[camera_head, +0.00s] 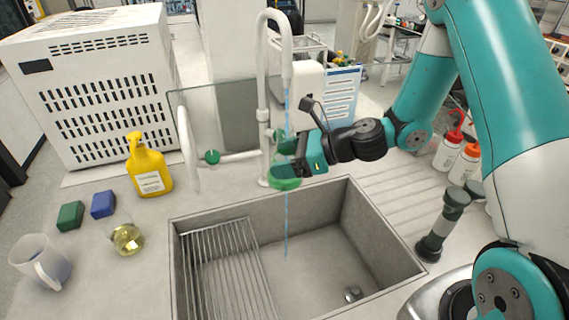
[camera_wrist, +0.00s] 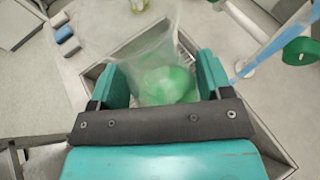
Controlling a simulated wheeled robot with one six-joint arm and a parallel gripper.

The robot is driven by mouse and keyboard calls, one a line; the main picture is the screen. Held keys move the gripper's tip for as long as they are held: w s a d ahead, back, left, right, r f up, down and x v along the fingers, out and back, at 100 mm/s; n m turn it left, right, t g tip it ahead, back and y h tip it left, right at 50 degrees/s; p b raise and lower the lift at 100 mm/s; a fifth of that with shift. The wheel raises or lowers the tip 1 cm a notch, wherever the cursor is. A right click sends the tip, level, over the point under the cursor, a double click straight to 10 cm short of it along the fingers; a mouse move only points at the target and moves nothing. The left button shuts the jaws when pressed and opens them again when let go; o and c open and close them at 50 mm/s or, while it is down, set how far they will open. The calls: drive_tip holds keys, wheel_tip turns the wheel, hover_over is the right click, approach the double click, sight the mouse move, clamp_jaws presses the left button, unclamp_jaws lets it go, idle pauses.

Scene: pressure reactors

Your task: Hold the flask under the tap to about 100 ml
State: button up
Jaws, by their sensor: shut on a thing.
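My gripper (camera_head: 300,160) is shut on a clear flask (camera_head: 284,182) with green contents at its bottom, over the sink. In the wrist view the flask (camera_wrist: 160,70) stands between the two jaws, and my gripper (camera_wrist: 162,82) clasps its sides. The white gooseneck tap (camera_head: 264,70) runs a thin blue water stream (camera_head: 286,225). The stream continues below the flask into the sink. In the wrist view the stream (camera_wrist: 262,58) passes to the right of the flask and right jaw, apart from the flask's mouth. The liquid level against any marks cannot be read.
The sink (camera_head: 330,265) holds a wire rack (camera_head: 225,270) at left. On the left counter are a yellow soap bottle (camera_head: 148,170), green (camera_head: 69,216) and blue (camera_head: 103,204) sponges, a flask of yellow liquid (camera_head: 127,238) and a jug (camera_head: 42,262). Wash bottles (camera_head: 447,152) stand right.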

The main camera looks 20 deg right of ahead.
drive_tip(key=w+d+p, duration=0.3)
drive_tip(key=w, duration=0.5)
drive_tip(key=shift+d, duration=0.2)
drive_tip(key=shift+w, duration=0.1)
idle(6.9)
